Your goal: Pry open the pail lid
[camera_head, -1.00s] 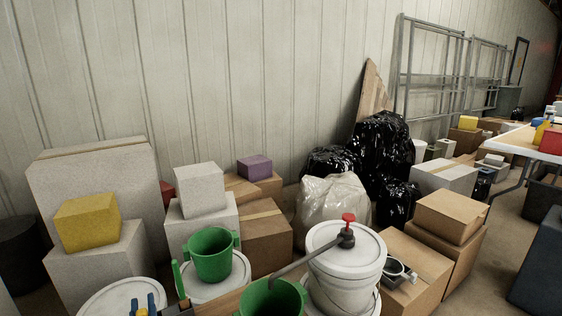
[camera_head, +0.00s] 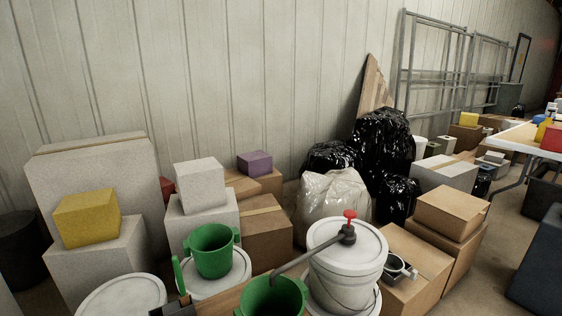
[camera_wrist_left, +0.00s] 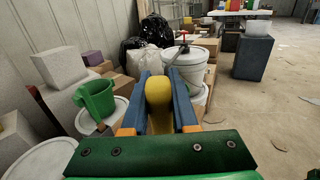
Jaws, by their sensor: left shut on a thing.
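A white pail (camera_head: 345,285) stands upright in the head view with its white lid (camera_head: 330,238) on it. The pail also shows in the left wrist view (camera_wrist_left: 198,66), beyond the fingers. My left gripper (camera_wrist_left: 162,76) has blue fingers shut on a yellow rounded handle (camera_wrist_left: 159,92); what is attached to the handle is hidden. It is apart from the pail and outside the head view. My right gripper is not in view.
Green buckets (camera_head: 213,252) stand left of the pail, one on a white lid. Cardboard boxes (camera_head: 415,265) crowd its right side, and filled bags (camera_head: 333,208) lie behind it. In the left wrist view, open floor (camera_wrist_left: 275,115) lies to the right.

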